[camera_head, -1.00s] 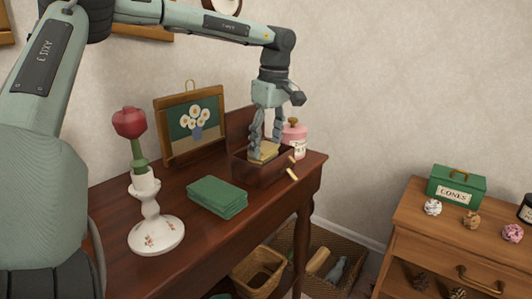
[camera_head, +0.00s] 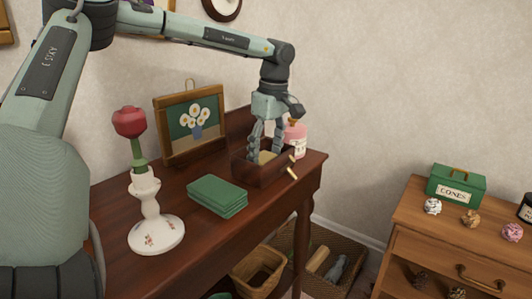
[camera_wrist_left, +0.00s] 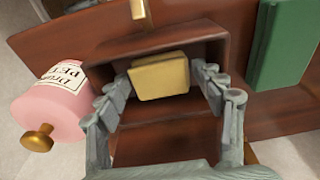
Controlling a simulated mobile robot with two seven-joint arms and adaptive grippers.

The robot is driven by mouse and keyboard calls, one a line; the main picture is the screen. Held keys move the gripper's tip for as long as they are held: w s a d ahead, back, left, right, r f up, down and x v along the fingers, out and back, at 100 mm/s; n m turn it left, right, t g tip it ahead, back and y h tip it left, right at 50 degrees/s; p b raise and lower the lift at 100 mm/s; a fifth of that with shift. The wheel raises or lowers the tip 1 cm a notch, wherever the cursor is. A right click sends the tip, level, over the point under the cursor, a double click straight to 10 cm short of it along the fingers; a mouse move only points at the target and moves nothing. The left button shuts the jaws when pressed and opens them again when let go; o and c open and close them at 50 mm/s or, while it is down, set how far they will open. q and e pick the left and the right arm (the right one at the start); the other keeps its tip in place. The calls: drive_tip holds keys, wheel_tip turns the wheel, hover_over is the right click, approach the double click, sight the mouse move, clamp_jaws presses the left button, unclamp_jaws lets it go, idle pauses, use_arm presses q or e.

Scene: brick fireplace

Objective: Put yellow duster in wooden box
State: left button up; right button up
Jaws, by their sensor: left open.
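The yellow duster (camera_head: 266,157) is inside the wooden box (camera_head: 263,173), a dark reddish-brown open box on the desk. Only part of the duster shows in the head view, behind the box's front wall. In the left wrist view the duster (camera_wrist_left: 160,76) is a folded pale yellow block, with the box's walls (camera_wrist_left: 172,38) around it. My left gripper (camera_head: 267,148) points down into the box. Its fingers (camera_wrist_left: 160,88) are open on both sides of the duster, with small gaps visible. My right gripper is not in view.
A pink jar (camera_head: 296,141) stands close behind the box. A folded green cloth stack (camera_head: 217,195) lies left of it. A framed flower picture (camera_head: 192,124) and a white candlestick with a red flower (camera_head: 155,232) stand farther left. A wicker basket (camera_head: 260,272) is below the desk.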

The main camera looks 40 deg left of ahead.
use_arm(q)
wheel_tip(320, 180, up, 12)
drive_tip(key=d, duration=0.1)
drive_tip(key=shift+d, duration=0.25)
drive_tip(key=shift+w+f, duration=0.1)
drive_tip(key=shift+f, duration=0.05)
idle(1.0)
